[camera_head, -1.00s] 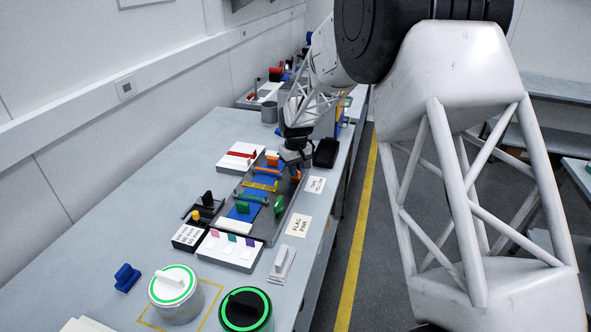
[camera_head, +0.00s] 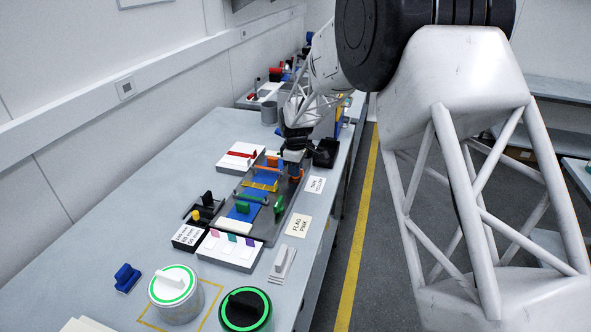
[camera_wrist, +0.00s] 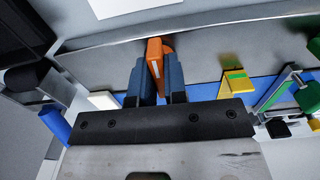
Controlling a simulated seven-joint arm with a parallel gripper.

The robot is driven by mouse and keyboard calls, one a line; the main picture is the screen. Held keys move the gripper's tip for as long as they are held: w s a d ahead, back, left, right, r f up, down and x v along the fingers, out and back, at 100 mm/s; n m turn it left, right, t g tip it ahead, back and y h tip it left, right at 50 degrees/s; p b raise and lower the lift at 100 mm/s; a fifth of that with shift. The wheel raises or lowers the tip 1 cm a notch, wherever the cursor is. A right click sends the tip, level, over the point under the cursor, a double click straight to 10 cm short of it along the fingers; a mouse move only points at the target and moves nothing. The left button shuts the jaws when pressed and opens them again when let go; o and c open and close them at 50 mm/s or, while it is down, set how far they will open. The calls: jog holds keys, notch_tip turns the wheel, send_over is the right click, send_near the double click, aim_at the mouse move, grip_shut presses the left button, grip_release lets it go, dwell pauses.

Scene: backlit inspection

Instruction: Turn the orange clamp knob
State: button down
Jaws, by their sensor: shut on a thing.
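The orange clamp knob (camera_wrist: 155,66) shows in the wrist view between the two blue-grey fingers of my gripper (camera_wrist: 158,80). The fingers are shut on it, one on each side. In the head view my gripper (camera_head: 294,165) is at the far right part of the grey tray (camera_head: 262,228), and it mostly hides the knob there. An orange part (camera_head: 272,161) shows just left of the gripper; I cannot tell whether it belongs to the same clamp.
Green clamp parts (camera_head: 279,205) and a yellow block (camera_wrist: 236,84) stand near the gripper. A black bin (camera_head: 326,153) is close on its right. White label cards (camera_head: 298,225) lie along the table's right edge. Two round canisters (camera_head: 175,292) stand in front.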

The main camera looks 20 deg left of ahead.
dwell(0.4)
jog(key=c, duration=1.2)
grip_release()
jog(key=shift+o, duration=0.2)
jog(key=shift+r, duration=0.1)
jog(key=shift+r, duration=3.85)
